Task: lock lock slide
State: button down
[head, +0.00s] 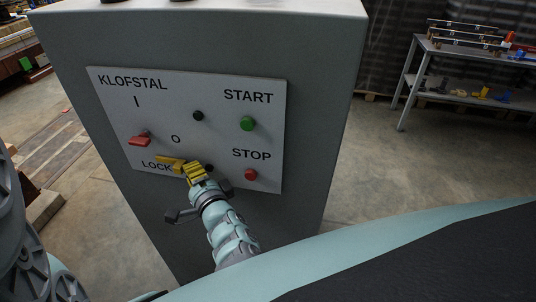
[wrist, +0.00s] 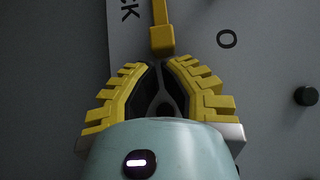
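The yellow lock slide (head: 170,161) is on the panel just right of the word LOCK, below the O mark. In the wrist view its yellow block end (wrist: 162,40) lies just ahead of my fingertips, with its thinner bar running up out of the picture. My gripper (head: 193,172) is at the slide's right end in the head view. In the wrist view my yellow ribbed fingers (wrist: 160,66) curve inward, with a narrow gap between their tips. I see nothing held between them. Whether a fingertip touches the slide cannot be told.
The grey cabinet's light panel (head: 215,110) carries a red handle (head: 139,140), a black knob (head: 198,116), a green START button (head: 247,123) and a red STOP button (head: 250,174). A grey shelf table (head: 465,52) stands at the far right. Open floor (head: 390,160) lies right of the cabinet.

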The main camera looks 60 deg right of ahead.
aim_at(180, 173)
dwell(0.3)
jog(key=shift+w+a+r, duration=0.1)
jog(key=shift+w+a, duration=0.15)
jog(key=shift+w, duration=0.35)
jog(key=shift+w+a+f, duration=0.1)
jog(key=shift+w+a, duration=0.15)
jog(key=shift+w, duration=0.35)
jog(key=shift+w+a+r, duration=0.1)
jog(key=shift+w+a, duration=0.15)
jog(key=shift+w, duration=0.35)
jog(key=shift+s, duration=0.1)
